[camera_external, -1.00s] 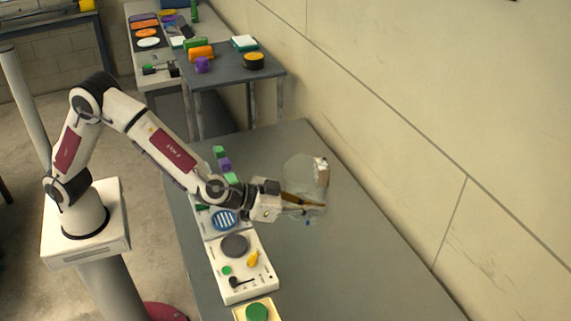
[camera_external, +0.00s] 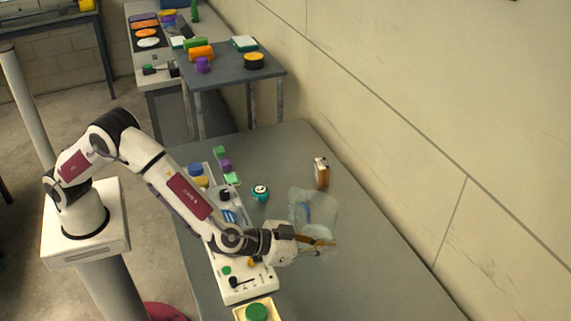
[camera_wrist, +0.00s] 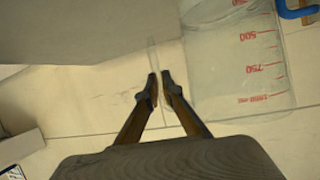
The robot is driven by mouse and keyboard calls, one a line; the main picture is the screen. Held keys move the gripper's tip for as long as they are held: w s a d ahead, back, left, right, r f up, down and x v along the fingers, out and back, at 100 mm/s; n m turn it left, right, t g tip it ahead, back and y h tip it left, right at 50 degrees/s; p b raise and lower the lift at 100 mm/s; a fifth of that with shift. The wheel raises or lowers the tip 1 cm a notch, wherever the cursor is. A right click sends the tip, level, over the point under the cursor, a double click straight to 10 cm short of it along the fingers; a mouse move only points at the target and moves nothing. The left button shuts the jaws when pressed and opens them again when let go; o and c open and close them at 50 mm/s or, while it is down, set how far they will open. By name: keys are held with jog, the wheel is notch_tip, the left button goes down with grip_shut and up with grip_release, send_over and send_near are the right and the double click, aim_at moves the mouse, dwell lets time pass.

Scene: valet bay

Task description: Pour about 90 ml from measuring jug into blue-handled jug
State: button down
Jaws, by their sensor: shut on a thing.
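The measuring jug (camera_external: 322,206) is clear and held above the grey table. It also shows in the wrist view (camera_wrist: 232,75), with red marks that read upside down there. My gripper (camera_external: 322,244) is shut on a thin clear strip, apparently the jug's handle; its fingertips (camera_wrist: 160,90) nearly meet in the wrist view. A blue handle (camera_wrist: 296,10) shows at the top right of the wrist view. In the outside view, blue (camera_external: 303,213) shows through or beside the clear jug. The blue-handled jug's body overlaps it and is hard to separate. The liquid level cannot be told.
The table's right front is clear.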

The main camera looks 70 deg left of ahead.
aim_at(324, 227)
jog(key=shift+w+d+f, duration=0.25)
jog(key=shift+d+f, duration=0.4)
jog(key=shift+f, duration=0.1)
jog(key=shift+a, duration=0.1)
jog(key=a+r+n, duration=0.1)
jog(key=a+r+n+h, duration=0.1)
jog(key=r, duration=0.1)
jog(key=a+r+n, duration=0.1)
jog(key=a+r, duration=0.1)
jog(key=shift+w+r+n+h, duration=0.2)
jog(key=shift+n+h, duration=0.2)
jog(key=a+r+n+t+h+b, duration=0.1)
jog(key=a+r+n+h+b, duration=0.2)
jog(key=a+r+n, duration=0.2)
jog(key=shift+w+a+r, duration=0.3)
jog(key=shift+a+r, duration=0.8)
jog(key=shift+r, duration=0.05)
jog(key=shift+a+r+h+b, duration=0.1)
jog(key=shift+a+h+b, duration=0.2)
jog(key=shift+b, duration=0.2)
